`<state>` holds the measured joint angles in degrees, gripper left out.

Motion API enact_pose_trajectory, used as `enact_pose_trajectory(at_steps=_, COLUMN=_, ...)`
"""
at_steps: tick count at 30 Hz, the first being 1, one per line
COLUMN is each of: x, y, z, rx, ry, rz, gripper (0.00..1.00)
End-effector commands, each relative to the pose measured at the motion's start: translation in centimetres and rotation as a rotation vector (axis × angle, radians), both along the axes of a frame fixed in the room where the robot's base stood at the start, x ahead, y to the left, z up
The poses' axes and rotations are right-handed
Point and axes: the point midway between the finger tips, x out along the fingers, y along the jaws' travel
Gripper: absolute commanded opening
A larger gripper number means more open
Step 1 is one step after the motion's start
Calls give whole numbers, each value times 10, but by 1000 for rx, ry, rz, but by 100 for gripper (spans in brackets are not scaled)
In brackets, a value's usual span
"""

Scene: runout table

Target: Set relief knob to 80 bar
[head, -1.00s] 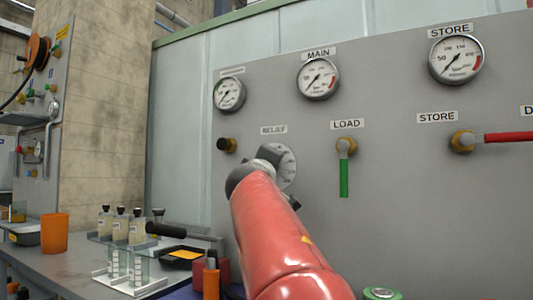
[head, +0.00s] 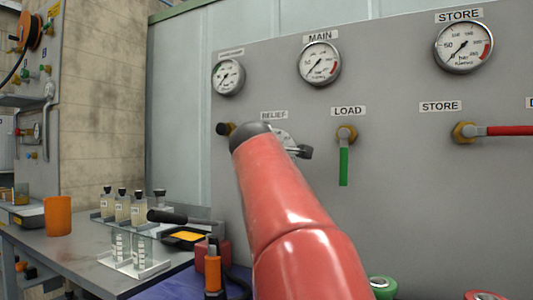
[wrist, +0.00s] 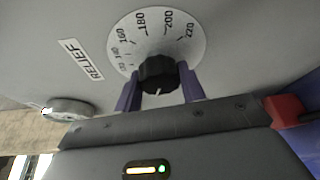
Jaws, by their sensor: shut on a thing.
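The relief knob (wrist: 158,72) is black with a white mark and sits in front of a pale round dial (wrist: 188,45). The dial figures 160, 180, 200 and 220 show in the wrist view; smaller figures at the left are hard to read. My gripper (wrist: 159,86) is shut on the knob, with one purple finger on each side. The RELIEF label (wrist: 80,60) is left of the dial. In the head view the RELIEF label (head: 273,115) shows, but my red arm hides the knob and most of the dial. I cannot read the set value surely.
To the right, the LOAD valve (head: 346,135) has a green handle hanging down, and the STORE valve (head: 465,132) has a red lever. Gauges, including MAIN (head: 320,63), sit above. The bench (head: 75,255) at lower left holds bottles, an orange cup (head: 58,216) and a screwdriver-like tool.

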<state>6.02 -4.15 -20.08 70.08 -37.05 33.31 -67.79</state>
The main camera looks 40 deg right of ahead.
Motion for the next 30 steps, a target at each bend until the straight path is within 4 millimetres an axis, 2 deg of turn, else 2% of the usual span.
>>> enact_pose_trajectory(at_steps=15, x=1, y=0, z=-1, rx=-9, ry=23, rz=-1, gripper=17)
enact_pose_trajectory(at_steps=16, x=0, y=0, z=-1, rx=-9, ry=23, rz=-1, gripper=41)
enact_pose_trajectory(at_steps=21, x=0, y=0, z=-1, rx=-9, ry=21, rz=-1, gripper=62)
enact_pose_trajectory(at_steps=30, x=-2, y=2, z=0, rx=-8, ry=20, rz=0, gripper=62)
